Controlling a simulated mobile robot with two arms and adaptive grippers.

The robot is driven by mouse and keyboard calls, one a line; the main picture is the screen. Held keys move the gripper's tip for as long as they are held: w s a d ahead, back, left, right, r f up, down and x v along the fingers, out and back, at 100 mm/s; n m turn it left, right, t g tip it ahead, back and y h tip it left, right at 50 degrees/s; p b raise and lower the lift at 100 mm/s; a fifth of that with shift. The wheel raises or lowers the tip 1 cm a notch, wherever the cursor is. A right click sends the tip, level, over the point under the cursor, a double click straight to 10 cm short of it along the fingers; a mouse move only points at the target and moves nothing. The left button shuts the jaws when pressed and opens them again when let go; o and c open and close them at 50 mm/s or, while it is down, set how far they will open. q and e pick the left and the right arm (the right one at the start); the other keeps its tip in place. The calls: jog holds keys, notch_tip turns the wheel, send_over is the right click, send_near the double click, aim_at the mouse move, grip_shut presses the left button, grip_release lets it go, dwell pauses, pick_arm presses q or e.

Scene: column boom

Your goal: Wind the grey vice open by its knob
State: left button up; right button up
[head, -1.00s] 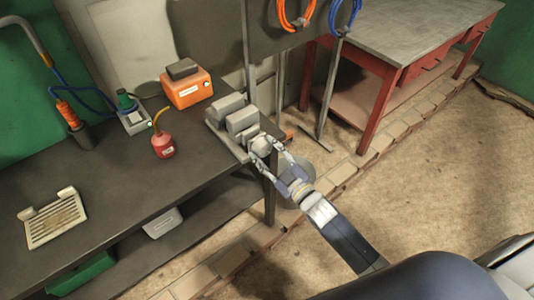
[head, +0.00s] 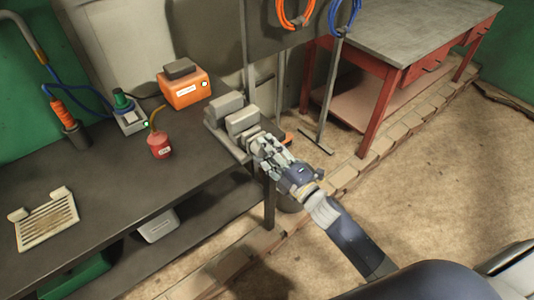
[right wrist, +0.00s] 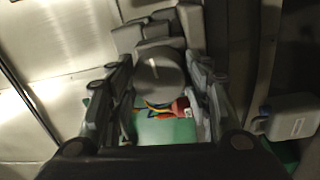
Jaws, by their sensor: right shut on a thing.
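The grey vice (head: 240,121) sits on the right end of the dark workbench, with its two blocky jaws apart by a narrow gap. Its round knob (right wrist: 160,72) faces the right wrist camera and carries a pale line mark, close to upright in that view. My right gripper (head: 272,153) reaches in from the lower right and is shut on the knob, with its fingers (right wrist: 160,95) on either side of it. In the head view the fingers mostly hide the knob. My left gripper is not in view.
On the workbench (head: 95,170) stand a red oil can (head: 160,147), an orange box (head: 186,92), a soldering station (head: 128,115) and a slotted cream plate (head: 47,221). A red-legged table (head: 415,30) stands behind at right. The floor at right is clear.

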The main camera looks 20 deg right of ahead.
jog(key=shift+f+n, duration=0.1)
jog(key=shift+n, duration=0.7)
jog(key=o, duration=1.1)
jog(key=shift+c, duration=0.2)
jog(key=v, duration=1.2)
jog(key=shift+d, duration=0.1)
